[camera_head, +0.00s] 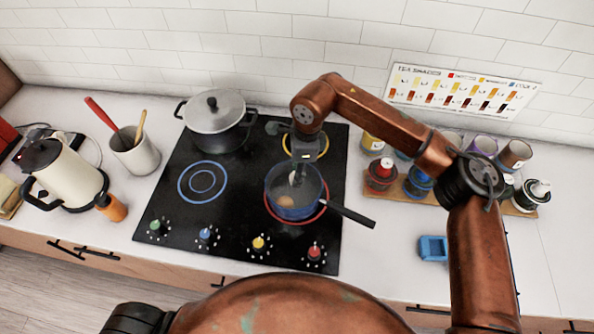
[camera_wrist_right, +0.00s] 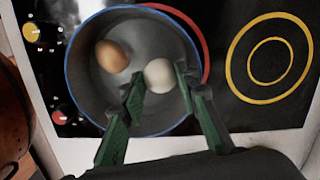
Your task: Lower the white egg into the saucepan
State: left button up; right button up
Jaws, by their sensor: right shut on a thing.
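The saucepan (camera_head: 287,208) with a blue rim and a black handle sits on the red-ringed burner. In the right wrist view the saucepan (camera_wrist_right: 90,107) fills the middle. A brown egg (camera_head: 285,201) lies inside it, also seen in the right wrist view (camera_wrist_right: 112,56). My right gripper (camera_wrist_right: 160,82) points down into the pan opening, its green fingers shut on the white egg (camera_wrist_right: 159,75). In the head view my right gripper (camera_head: 298,172) partly hides the white egg. I cannot tell whether the egg touches the pan floor. My left gripper is not in view.
A lidded pot (camera_head: 216,118) stands at the hob's back left. A kettle (camera_head: 65,175), a utensil cup (camera_head: 136,153) and an orange shaker (camera_head: 110,207) stand left. Paint-like jars (camera_head: 381,173) on a wooden board and a blue timer-like block (camera_head: 433,248) are right. A chart (camera_head: 460,88) is on the wall.

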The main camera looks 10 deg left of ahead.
jog(key=shift+f, duration=0.55)
jog(key=o, duration=0.8)
jog(key=shift+r, duration=0.15)
jog(key=r, duration=0.4)
jog(key=d+r, duration=0.1)
jog(key=r, duration=0.6)
jog(key=shift+w+d+r, duration=0.15)
jog(key=shift+w+r, duration=0.05)
jog(key=shift+r, duration=0.15)
